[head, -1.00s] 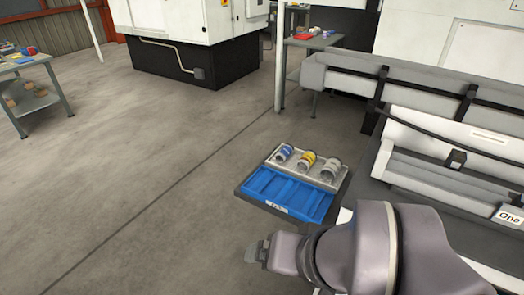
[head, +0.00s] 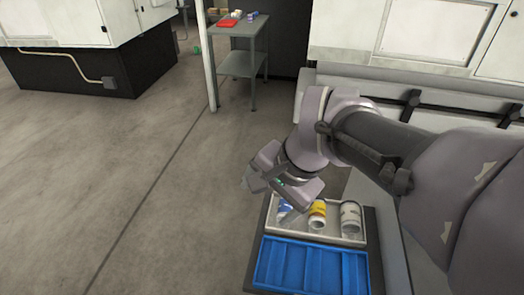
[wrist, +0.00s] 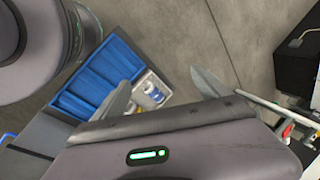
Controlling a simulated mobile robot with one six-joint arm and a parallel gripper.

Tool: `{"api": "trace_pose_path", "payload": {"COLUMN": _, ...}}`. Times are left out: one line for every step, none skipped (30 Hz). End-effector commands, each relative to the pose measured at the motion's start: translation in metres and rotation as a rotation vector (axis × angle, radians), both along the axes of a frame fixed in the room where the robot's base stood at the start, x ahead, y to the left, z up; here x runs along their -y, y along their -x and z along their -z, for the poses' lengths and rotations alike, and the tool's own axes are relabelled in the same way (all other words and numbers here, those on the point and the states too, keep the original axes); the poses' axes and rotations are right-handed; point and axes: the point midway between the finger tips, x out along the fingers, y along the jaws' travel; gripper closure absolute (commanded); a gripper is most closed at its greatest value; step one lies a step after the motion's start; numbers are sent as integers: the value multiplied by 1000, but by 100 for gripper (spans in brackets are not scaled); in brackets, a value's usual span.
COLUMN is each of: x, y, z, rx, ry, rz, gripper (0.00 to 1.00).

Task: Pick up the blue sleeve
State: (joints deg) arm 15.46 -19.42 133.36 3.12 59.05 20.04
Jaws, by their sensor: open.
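The blue sleeve (head: 285,210), a short blue and white cylinder, lies in the left part of a light grey tray (head: 333,238). My gripper (head: 268,199) is open and empty above the tray's left end and partly hides the sleeve. In the wrist view the blue sleeve (wrist: 153,93) shows between the two spread fingers (wrist: 162,78), nearer the left finger, and apart from them in depth. A yellow sleeve (head: 317,214) and a whitish-grey sleeve (head: 350,218) stand in a row to its right.
A blue compartmented tray (head: 312,266) sits in front of the grey tray, its visible slots empty. A grey side table (head: 238,31) with small items stands behind. A white machine (head: 410,40) is at the back right. Floor to the left is free.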

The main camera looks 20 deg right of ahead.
Motion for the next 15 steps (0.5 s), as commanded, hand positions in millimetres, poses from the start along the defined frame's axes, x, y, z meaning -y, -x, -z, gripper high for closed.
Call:
{"api": "trace_pose_path", "payload": {"x": 15, "y": -12, "z": -3, "rx": -46, "ry": -45, "rz": 104, "gripper": 15}}
{"api": "trace_pose_path", "payload": {"x": 25, "y": -18, "z": -2, "rx": -74, "ry": -76, "rz": 173, "gripper": 15}}
{"api": "trace_pose_path", "payload": {"x": 38, "y": -27, "z": 1, "rx": -112, "ry": -116, "rz": 267, "gripper": 15}}
{"api": "trace_pose_path", "payload": {"x": 49, "y": -34, "z": 3, "rx": -138, "ry": -147, "rz": 338, "gripper": 15}}
{"api": "trace_pose_path", "payload": {"x": 60, "y": -40, "z": 7, "rx": -166, "ry": -180, "rz": 410, "gripper": 15}}
{"api": "trace_pose_path", "payload": {"x": 75, "y": -47, "z": 11, "rx": -203, "ry": -222, "rz": 507, "gripper": 15}}
{"api": "trace_pose_path", "payload": {"x": 86, "y": -51, "z": 16, "rx": -229, "ry": -253, "rz": 577, "gripper": 15}}
{"api": "trace_pose_path", "payload": {"x": 98, "y": -56, "z": 20, "rx": -254, "ry": -283, "rz": 646, "gripper": 15}}
{"api": "trace_pose_path", "payload": {"x": 113, "y": -60, "z": 27, "rx": -286, "ry": -322, "rz": 734, "gripper": 15}}
{"api": "trace_pose_path", "payload": {"x": 123, "y": -62, "z": 32, "rx": -309, "ry": -349, "rz": 794, "gripper": 15}}
{"api": "trace_pose_path", "payload": {"x": 132, "y": -64, "z": 37, "rx": -329, "ry": -374, "rz": 848, "gripper": 15}}
{"api": "trace_pose_path", "payload": {"x": 142, "y": -66, "z": 43, "rx": -351, "ry": -401, "rz": 909, "gripper": 15}}
{"api": "trace_pose_path", "payload": {"x": 147, "y": -67, "z": 47, "rx": -364, "ry": -417, "rz": 943, "gripper": 15}}
{"api": "trace_pose_path", "payload": {"x": 151, "y": -67, "z": 51, "rx": -373, "ry": -428, "rz": 968, "gripper": 15}}
{"api": "trace_pose_path", "payload": {"x": 153, "y": -68, "z": 58, "rx": -380, "ry": -437, "rz": 988, "gripper": 15}}
